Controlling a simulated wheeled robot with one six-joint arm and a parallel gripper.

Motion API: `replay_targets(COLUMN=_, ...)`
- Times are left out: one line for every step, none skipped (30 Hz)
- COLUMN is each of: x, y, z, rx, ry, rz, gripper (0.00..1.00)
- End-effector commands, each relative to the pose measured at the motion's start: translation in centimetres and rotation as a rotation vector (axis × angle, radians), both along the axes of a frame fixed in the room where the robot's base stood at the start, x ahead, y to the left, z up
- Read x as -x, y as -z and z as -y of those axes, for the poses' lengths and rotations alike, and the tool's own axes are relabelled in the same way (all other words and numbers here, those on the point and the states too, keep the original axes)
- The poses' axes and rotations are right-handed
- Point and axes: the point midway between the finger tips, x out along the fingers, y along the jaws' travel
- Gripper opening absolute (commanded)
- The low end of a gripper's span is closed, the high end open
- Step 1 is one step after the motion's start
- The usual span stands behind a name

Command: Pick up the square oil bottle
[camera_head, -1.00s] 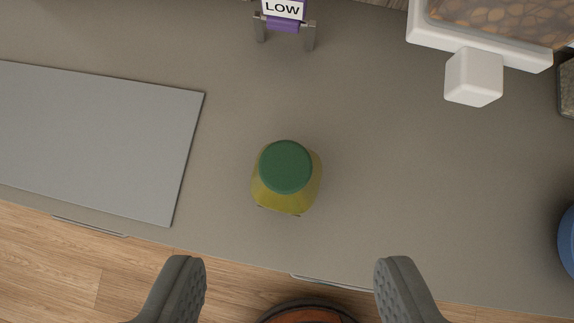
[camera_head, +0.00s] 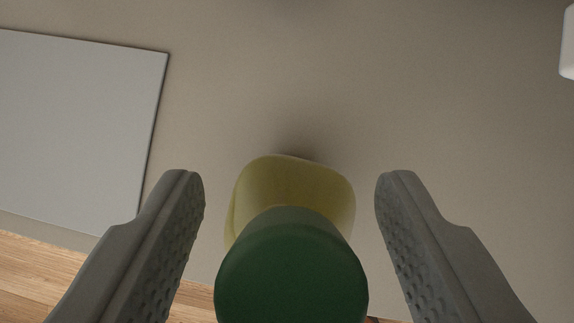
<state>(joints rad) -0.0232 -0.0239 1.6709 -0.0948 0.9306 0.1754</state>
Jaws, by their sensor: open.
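The square oil bottle has a yellow-green body (camera_head: 292,185) and a round dark green cap (camera_head: 292,270). It stands upright on the counter at the lower middle of the head camera view, seen from above. My gripper (camera_head: 290,178) is open, with one grey finger on each side of the bottle. A gap shows between each finger and the bottle, so neither appears to touch it. The cap hides part of the body, and the cap's near edge reaches the bottom of the picture.
A flat grey board (camera_head: 75,125) lies on the counter (camera_head: 450,120) at the left. A white object (camera_head: 568,42) shows at the right edge. The wooden floor (camera_head: 45,255) shows beyond the counter edge at lower left. The counter beyond the bottle is clear.

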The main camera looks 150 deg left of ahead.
Motion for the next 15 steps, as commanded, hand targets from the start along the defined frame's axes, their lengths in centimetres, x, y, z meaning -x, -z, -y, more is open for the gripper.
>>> replay_targets(x=-0.27, y=0.48, z=0.05, rx=0.000, ry=0.000, rz=-0.001, gripper=0.55)
replay_targets(x=-0.38, y=0.66, z=0.07, rx=0.000, ry=0.000, rz=-0.001, gripper=0.55)
replay_targets(x=-0.48, y=0.82, z=0.08, rx=0.000, ry=0.000, rz=0.000, gripper=0.55)
replay_targets(x=-0.53, y=0.88, z=0.07, rx=0.000, ry=0.000, rz=0.000, gripper=0.55)
replay_targets(x=-0.55, y=0.90, z=0.08, rx=0.000, ry=0.000, rz=0.001, gripper=0.55)
replay_targets(x=-0.54, y=0.89, z=0.07, rx=0.000, ry=0.000, rz=0.001, gripper=0.55)
replay_targets(x=-0.54, y=0.89, z=0.07, rx=0.000, ry=0.000, rz=0.001, gripper=0.55)
replay_targets(x=-0.54, y=0.89, z=0.07, rx=0.000, ry=0.000, rz=0.001, gripper=0.55)
replay_targets(x=-0.54, y=0.89, z=0.07, rx=0.000, ry=0.000, rz=0.001, gripper=0.55)
replay_targets(x=-0.54, y=0.89, z=0.07, rx=0.000, ry=0.000, rz=0.001, gripper=0.51)
replay_targets(x=-0.53, y=0.88, z=0.07, rx=0.000, ry=0.000, rz=0.001, gripper=0.45)
replay_targets(x=-0.53, y=0.88, z=0.07, rx=0.000, ry=0.000, rz=0.000, gripper=0.37)
replay_targets(x=-0.53, y=0.88, z=0.07, rx=0.000, ry=0.000, rz=0.000, gripper=0.31)
replay_targets(x=-0.53, y=0.88, z=0.07, rx=0.000, ry=0.000, rz=0.000, gripper=0.26)
replay_targets(x=-0.53, y=0.88, z=0.07, rx=0.000, ry=0.000, rz=0.000, gripper=0.18)
